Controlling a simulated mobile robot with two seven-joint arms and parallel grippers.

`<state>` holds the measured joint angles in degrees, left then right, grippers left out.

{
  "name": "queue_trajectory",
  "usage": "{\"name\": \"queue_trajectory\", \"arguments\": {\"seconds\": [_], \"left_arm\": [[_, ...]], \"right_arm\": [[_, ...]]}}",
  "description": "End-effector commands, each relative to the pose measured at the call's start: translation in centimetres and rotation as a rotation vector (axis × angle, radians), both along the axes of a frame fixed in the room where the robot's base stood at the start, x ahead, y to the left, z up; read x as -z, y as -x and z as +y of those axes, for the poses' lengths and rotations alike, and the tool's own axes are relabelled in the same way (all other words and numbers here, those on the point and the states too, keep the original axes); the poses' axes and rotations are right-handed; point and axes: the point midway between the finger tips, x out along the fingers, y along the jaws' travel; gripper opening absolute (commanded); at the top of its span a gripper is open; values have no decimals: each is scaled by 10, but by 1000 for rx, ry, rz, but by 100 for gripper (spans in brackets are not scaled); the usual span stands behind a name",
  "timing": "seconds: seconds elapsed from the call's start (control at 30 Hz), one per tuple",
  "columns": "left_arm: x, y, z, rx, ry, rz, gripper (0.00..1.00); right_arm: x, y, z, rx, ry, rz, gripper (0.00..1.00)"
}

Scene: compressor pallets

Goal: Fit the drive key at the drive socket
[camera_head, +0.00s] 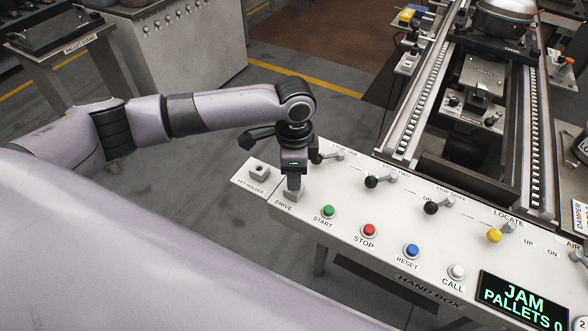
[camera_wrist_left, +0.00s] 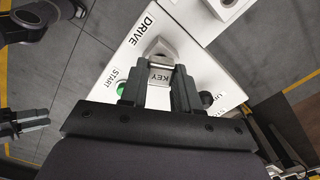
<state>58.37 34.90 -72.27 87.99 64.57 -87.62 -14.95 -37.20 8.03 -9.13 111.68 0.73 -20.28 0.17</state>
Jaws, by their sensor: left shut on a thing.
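My left gripper (camera_head: 294,178) points down at the DRIVE end of the white hand box, right over the drive socket (camera_head: 292,197). In the left wrist view the left gripper (camera_wrist_left: 160,88) is shut on the drive key (camera_wrist_left: 160,76), a light grey piece marked KEY. The key's far end overlaps the grey block of the drive socket (camera_wrist_left: 160,46). I cannot tell whether it is in the socket or just above it. The key holder (camera_head: 259,172) stands to the left with a dark opening and no key visible in it.
The hand box panel (camera_head: 330,242) carries the green START button (camera_head: 328,211), the red STOP button (camera_head: 369,230) and several others. A black-knobbed lever (camera_head: 318,157) stands close behind my gripper. A display (camera_head: 522,302) reads JAM PALLETS 0. A conveyor lies behind.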

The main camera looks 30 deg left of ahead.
Motion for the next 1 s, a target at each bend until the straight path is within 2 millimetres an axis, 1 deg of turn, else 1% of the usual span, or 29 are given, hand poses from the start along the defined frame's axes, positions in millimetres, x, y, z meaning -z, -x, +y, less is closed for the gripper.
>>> {"name": "queue_trajectory", "arguments": {"seconds": [0.6, 0.63, 0.67, 0.7, 1.0], "left_arm": [[16, 0, 0, -1, -1, 0, 0], [15, 0, 0, 0, 0, 0, 37], [15, 0, 0, 0, 0, 0, 47], [15, 0, 0, 0, 0, 0, 60], [14, 0, 0, 0, 0, 0, 60]], "right_arm": [[2, 0, 0, 0, 0, 0, 43], [1, 0, 0, 0, 0, 0, 43], [1, 0, 0, 0, 0, 0, 43], [1, 0, 0, 0, 0, 0, 43], [1, 0, 0, 0, 0, 0, 43]]}}
